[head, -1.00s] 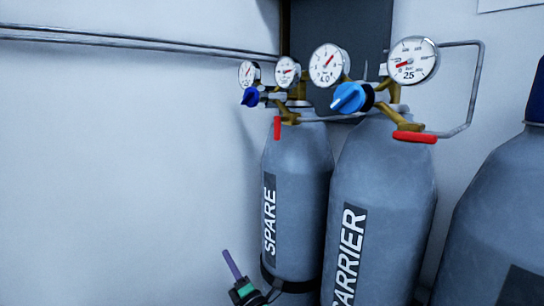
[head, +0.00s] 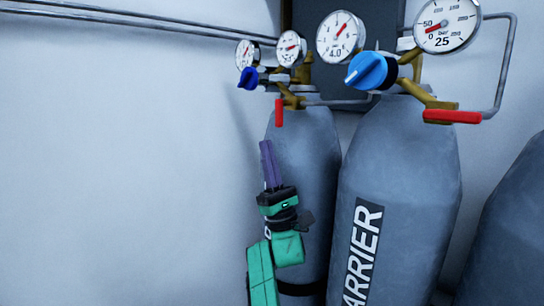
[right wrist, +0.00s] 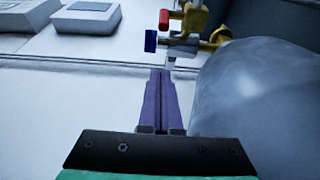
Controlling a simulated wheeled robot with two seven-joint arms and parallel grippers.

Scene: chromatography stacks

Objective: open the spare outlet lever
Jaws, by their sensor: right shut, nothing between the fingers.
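The spare outlet lever (head: 279,112) is a short red handle hanging straight down from the brass fitting (head: 292,100) of the spare cylinder (head: 318,150). In the right wrist view a red lever end (right wrist: 164,21) shows beyond the fingertips, beside a blue knob (right wrist: 151,41). My right gripper (head: 266,146) points up in front of the spare cylinder, with its purple fingers together and empty. Its tips are a little below and left of the lever, apart from it. It also shows in the right wrist view (right wrist: 161,72). The left gripper is not in view.
The carrier cylinder (head: 405,170) stands to the right, with its red lever (head: 453,117) lying level and a light blue knob (head: 367,71). Gauges and pipes sit above both cylinders. The wall (head: 120,160) at left is clear.

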